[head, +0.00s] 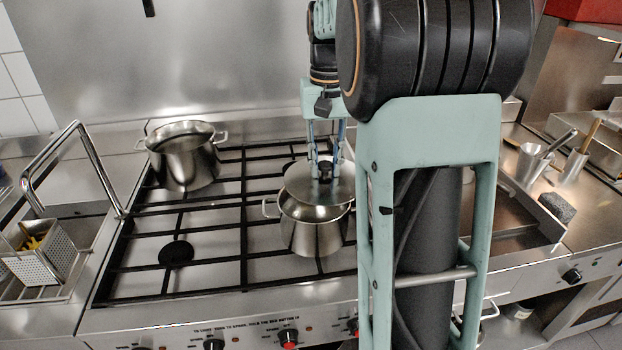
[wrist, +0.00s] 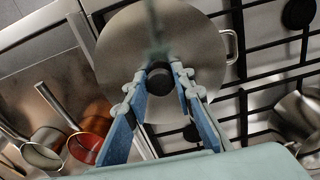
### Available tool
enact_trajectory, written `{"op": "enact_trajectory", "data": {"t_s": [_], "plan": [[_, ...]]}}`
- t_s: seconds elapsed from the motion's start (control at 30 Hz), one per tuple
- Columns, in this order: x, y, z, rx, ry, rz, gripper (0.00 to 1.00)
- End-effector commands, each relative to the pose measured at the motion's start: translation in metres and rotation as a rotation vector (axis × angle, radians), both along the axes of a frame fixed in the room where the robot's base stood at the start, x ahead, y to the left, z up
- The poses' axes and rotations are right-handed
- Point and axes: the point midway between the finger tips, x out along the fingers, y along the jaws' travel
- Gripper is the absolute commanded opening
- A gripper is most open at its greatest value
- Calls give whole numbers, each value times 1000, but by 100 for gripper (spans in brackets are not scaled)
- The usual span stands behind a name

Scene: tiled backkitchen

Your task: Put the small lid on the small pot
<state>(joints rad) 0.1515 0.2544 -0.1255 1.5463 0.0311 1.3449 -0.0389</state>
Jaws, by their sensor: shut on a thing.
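The small lid (head: 308,187) is a round steel disc with a black knob. My gripper (head: 325,172) points down and is shut on the knob. The small pot (head: 309,237) is steel with side handles and stands on the stove grate. In the head view the lid is over the pot's opening, toward its back, and slightly tilted; the front of the opening shows below it. I cannot tell whether lid and pot touch. In the wrist view the lid (wrist: 188,108) lies beneath my gripper (wrist: 160,84) and hides most of the pot; one pot handle shows beside it.
A larger steel pot (head: 184,162) stands at the back left of the grate (head: 215,240). A perforated fry basket (head: 45,255) is at the far left. Utensil containers (head: 531,163) stand on the right counter. The front left of the grate is free.

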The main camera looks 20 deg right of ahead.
Motion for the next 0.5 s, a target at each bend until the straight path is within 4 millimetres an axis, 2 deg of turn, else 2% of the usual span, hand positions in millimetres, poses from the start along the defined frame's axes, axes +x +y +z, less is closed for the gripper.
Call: {"op": "enact_trajectory", "data": {"t_s": [0.1,0.37,0.5], "plan": [[11,8,-16,0,0,0,0],[21,14,-30,0,-1,0,0],[23,16,-51,1,2,-1,0]]}}
